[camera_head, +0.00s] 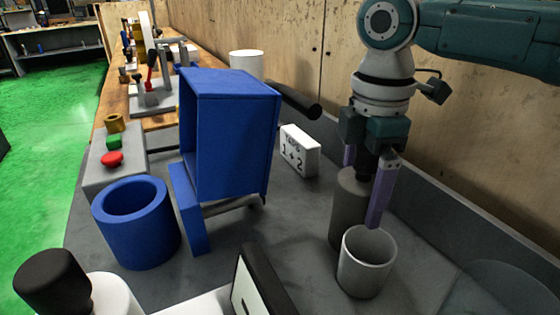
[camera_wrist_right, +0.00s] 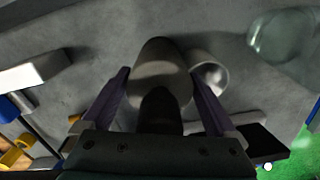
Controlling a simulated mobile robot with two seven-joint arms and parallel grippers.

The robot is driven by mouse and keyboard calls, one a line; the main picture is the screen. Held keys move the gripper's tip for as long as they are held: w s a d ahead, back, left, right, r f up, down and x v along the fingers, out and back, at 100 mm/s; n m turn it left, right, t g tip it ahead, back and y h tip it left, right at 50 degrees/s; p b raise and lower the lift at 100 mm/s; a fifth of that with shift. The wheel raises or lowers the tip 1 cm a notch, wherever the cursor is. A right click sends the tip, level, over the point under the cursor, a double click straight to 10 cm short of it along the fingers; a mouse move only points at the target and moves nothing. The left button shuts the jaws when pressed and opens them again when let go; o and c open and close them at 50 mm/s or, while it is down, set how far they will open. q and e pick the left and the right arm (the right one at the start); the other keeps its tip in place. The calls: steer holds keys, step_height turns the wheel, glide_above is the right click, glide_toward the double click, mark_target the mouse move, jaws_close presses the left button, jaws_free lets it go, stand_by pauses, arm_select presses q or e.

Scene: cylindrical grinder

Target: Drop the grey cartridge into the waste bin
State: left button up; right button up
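The grey cartridge (camera_head: 350,205), a dark grey cylinder with a narrower black neck, stands upright on the grey surface in the head view. It also shows in the right wrist view (camera_wrist_right: 160,65), below the gripper. My right gripper (camera_head: 366,190) points down over it. Its purple fingers are spread on either side of the black neck, and the right wrist view (camera_wrist_right: 160,90) shows gaps beside the neck. A blue round open container (camera_head: 157,235) and a light grey open cup (camera_head: 365,273) are in view. I cannot tell which is the waste bin. My left gripper is not in view.
The grey cup stands close beside the cartridge. A blue open-fronted box (camera_head: 232,140) stands between the blue container and a white sign block (camera_head: 299,150). A grey button box (camera_head: 118,175) is at the left. A transparent round thing (camera_head: 505,290) is at the lower right.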

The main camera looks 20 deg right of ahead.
jaws_close()
stand_by(0.6)
steer(key=shift+r, duration=0.2)
